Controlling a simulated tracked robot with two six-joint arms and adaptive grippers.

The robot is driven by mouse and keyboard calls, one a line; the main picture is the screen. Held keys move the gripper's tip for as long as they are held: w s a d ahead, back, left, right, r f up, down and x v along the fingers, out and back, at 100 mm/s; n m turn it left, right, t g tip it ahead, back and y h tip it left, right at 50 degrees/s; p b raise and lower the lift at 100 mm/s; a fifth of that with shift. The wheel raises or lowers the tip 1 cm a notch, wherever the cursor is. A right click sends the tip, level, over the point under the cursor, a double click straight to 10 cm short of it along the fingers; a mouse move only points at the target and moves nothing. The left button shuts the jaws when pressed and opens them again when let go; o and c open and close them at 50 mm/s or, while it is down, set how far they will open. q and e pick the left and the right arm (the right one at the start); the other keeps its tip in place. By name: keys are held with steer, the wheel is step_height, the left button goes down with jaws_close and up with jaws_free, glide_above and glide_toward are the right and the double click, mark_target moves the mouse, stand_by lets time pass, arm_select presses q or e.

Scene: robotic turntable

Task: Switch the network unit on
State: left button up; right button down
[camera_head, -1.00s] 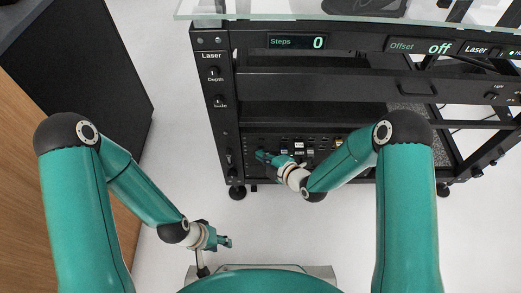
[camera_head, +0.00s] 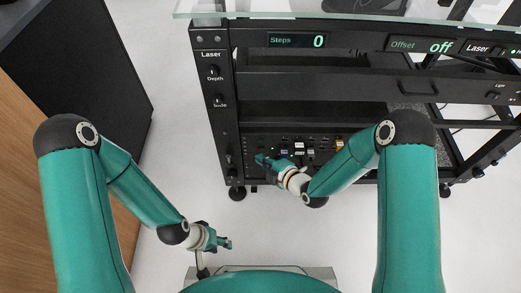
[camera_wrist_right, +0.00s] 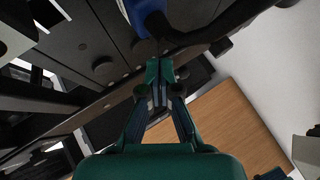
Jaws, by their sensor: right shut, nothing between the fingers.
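The dark panel with white, blue and yellow connectors low in the rack (camera_head: 250,141) looks like the network unit; its power switch cannot be made out. My right gripper (camera_head: 262,159) is at the left part of this panel, in front of it. In the right wrist view, the green fingertips (camera_wrist_right: 160,71) are together and empty, close to a dark panel with round knobs (camera_wrist_right: 103,67). Whether they touch it is unclear. My left gripper (camera_head: 225,243) hangs over the floor at lower left, away from the rack; its finger opening is too small to tell.
A blue plug (camera_wrist_right: 136,12) with a thick black cable (camera_wrist_right: 185,36) is just beyond the right fingertips. Above, the rack carries a "Steps 0" display (camera_head: 297,41) and an "Offset off" display (camera_head: 418,46). A black cabinet (camera_head: 90,80) stands left; floor between is clear.

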steer(key=shift+s+b, duration=0.55)
steer(key=shift+s, duration=2.45)
steer(key=shift+d, duration=0.1)
steer(key=s+d+f+m+g+h, duration=0.3)
steer(key=s+d+f+m+h, duration=0.15)
steer(key=d+f+m, duration=0.4)
steer(key=s+d+f+m+g, duration=0.25)
steer(key=s+m+g, duration=0.35)
steer(key=s+m, duration=0.9)
step_height(320, 180, up, 37)
steer(key=w+p, duration=0.1)
steer(key=p, duration=3.5)
steer(key=shift+w+d+m+p, duration=0.25)
steer(key=shift+w+m+p, duration=0.05)
steer(key=shift+m+p, duration=0.05)
